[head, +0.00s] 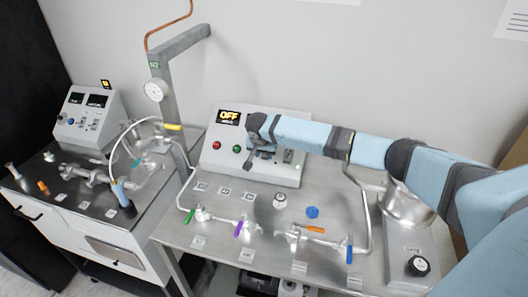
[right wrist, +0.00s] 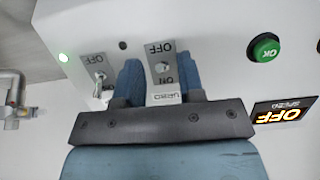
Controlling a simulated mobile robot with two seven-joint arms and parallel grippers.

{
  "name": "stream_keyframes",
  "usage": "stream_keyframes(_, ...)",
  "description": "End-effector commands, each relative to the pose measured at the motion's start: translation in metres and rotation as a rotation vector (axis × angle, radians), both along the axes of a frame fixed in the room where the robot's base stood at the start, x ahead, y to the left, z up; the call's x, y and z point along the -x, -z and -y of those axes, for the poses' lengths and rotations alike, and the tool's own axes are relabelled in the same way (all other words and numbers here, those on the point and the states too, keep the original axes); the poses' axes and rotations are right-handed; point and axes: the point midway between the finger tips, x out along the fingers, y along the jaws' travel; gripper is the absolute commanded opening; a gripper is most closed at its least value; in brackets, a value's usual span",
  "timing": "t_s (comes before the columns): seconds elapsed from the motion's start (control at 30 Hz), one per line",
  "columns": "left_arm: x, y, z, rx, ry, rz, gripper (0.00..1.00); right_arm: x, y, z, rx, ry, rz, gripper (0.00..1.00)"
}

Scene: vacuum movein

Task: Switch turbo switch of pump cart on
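The control box (head: 215,155) stands at the back of the steel table, with a display (head: 229,117) reading OFF. My right gripper (head: 262,148) is at the front of this box, and its arm hides part of the panel. In the right wrist view, its two blue fingers (right wrist: 161,82) are apart, on either side of a small switch plate (right wrist: 160,68) marked OFF and ON. The lettering appears upside down, and the label below the plate is partly hidden. The small lever on the plate shows between the fingers; contact is not clear. My left gripper is not in view.
A second switch plate (right wrist: 96,72) with a metal lever sits close beside the fingers. Pipes with coloured valve handles (head: 238,228) and a gate knob (head: 418,266) stand on the table. Another cart (head: 110,240) is at left.

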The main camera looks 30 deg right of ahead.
Motion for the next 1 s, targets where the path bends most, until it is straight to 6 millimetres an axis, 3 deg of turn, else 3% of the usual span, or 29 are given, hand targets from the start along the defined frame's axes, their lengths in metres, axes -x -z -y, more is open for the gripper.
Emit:
stream_keyframes(0.27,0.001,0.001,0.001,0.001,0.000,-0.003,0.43,0.000,0.001,0.000,0.000,-0.001,0.000,0.33)
stream_keyframes(0.4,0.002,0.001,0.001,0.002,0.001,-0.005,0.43,0.000,0.001,0.000,0.000,-0.001,0.000,0.01)
stream_keyframes(0.43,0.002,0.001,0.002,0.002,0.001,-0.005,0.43,0.000,0.001,0.000,0.000,-0.001,0.000,0.00)
stream_keyframes(0.77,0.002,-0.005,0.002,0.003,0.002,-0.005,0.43,0.000,-0.001,0.000,-0.019,-0.001,-0.018,0.00)
stream_keyframes(1.0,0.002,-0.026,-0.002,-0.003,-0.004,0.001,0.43,-0.003,-0.007,0.002,-0.113,0.002,-0.096,0.00)
